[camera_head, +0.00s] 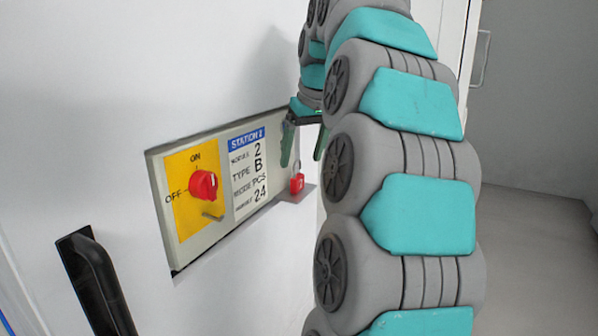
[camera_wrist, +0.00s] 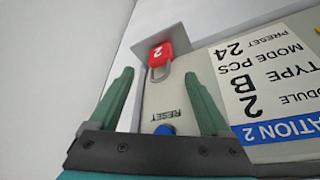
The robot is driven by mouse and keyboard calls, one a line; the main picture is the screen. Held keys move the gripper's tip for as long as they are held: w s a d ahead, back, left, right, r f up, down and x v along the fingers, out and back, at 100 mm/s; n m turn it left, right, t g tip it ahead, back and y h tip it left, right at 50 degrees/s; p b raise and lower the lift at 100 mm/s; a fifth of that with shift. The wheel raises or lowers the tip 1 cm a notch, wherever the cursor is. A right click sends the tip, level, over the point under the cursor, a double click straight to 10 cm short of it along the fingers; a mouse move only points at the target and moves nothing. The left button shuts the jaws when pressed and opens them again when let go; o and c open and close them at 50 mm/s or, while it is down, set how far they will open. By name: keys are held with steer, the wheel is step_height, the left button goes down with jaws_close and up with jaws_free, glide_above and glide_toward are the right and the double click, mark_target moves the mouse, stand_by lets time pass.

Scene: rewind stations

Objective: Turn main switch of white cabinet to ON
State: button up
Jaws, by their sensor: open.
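The main switch is a red rotary knob (camera_head: 203,186) on a yellow plate (camera_head: 183,222) at the left of the white cabinet's panel. ON is printed above the knob and OFF to its left. I cannot tell for sure which mark the knob points to. A small metal peg (camera_head: 213,217) sticks out below it. My gripper (camera_head: 303,158) is open and empty, to the right of the switch near the panel's right end. In the wrist view my gripper (camera_wrist: 158,76) has its fingers spread, with a padlock and a blue button between them; the knob is out of that view.
A red padlock (camera_head: 297,183) marked 2 rests on a small grey ledge (camera_wrist: 152,36) at the panel's right end. A blue button (camera_wrist: 163,130) is labelled RESET. A station label (camera_head: 251,170) lies between switch and padlock. A black handle (camera_head: 97,285) projects at lower left.

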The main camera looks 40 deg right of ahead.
mark_target(298, 176)
steer(key=shift+x, duration=2.3)
steer(key=shift+s+a+f, duration=0.1)
